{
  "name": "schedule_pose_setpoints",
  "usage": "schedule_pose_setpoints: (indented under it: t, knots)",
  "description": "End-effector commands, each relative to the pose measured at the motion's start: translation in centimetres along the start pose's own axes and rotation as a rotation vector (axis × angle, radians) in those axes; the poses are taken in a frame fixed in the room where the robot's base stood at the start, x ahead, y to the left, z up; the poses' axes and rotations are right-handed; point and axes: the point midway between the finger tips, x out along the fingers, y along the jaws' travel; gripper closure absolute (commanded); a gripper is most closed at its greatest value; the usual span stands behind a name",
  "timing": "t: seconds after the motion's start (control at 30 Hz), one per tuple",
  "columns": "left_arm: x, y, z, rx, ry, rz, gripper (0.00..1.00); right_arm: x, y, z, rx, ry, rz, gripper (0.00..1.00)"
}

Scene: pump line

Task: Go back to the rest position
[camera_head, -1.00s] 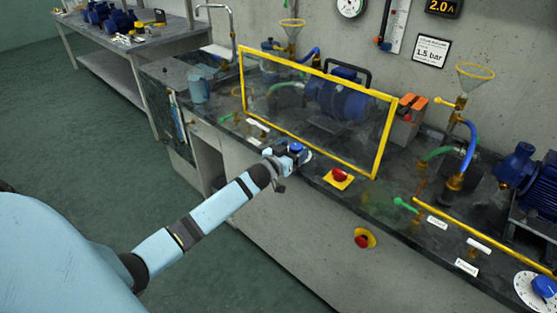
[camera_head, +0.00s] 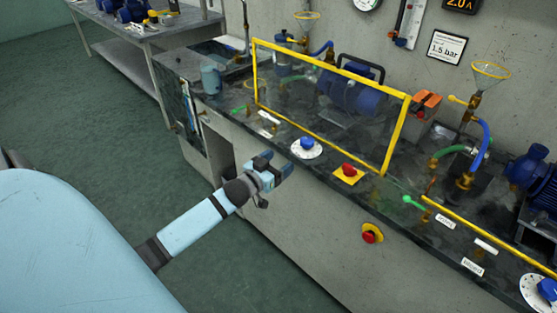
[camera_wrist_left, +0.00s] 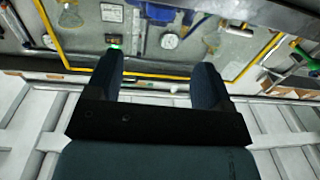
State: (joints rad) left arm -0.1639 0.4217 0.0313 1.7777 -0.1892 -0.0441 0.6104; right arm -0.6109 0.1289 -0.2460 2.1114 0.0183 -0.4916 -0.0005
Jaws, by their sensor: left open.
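My left gripper (camera_head: 275,170) is in front of the bench's front edge, to the left of and apart from a blue knob on a white dial (camera_head: 306,147). In the left wrist view its two dark fingers (camera_wrist_left: 160,85) stand wide apart with nothing between them. My left arm comes in from the lower left over the floor. My right gripper is not in view.
The dark bench top (camera_head: 235,95) carries a yellow-framed clear guard (camera_head: 330,125) before a blue pump (camera_head: 350,92). A red button on a yellow plate (camera_head: 348,171) sits right of the dial. Another red button (camera_head: 371,233) is on the bench front. The green floor (camera_head: 95,130) is clear at left.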

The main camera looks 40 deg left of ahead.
Motion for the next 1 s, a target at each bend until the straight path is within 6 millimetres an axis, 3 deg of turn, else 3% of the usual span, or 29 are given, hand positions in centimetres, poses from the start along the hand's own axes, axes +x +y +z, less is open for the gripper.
schedule_pose_setpoints:
  t: [0.3,0.43,0.57,0.7,0.83,1.0]
  knots:
    - [-0.1,0.1,0.1,0.000,-0.003,0.001,0.26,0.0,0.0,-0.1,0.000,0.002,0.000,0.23]
    - [-1.5,2.3,1.9,-0.001,-0.051,0.010,0.26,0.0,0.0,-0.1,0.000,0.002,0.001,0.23]
    - [-5.7,7.8,5.7,0.003,-0.171,0.038,0.26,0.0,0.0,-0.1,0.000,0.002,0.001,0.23]
    - [-11.7,14.9,9.1,0.010,-0.329,0.095,0.26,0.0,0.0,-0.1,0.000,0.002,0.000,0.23]
    - [-16.7,20.3,10.5,0.012,-0.451,0.158,0.26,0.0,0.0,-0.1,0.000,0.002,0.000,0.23]
    - [-22.8,26.6,10.7,0.006,-0.583,0.254,0.26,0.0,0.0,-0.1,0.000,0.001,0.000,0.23]
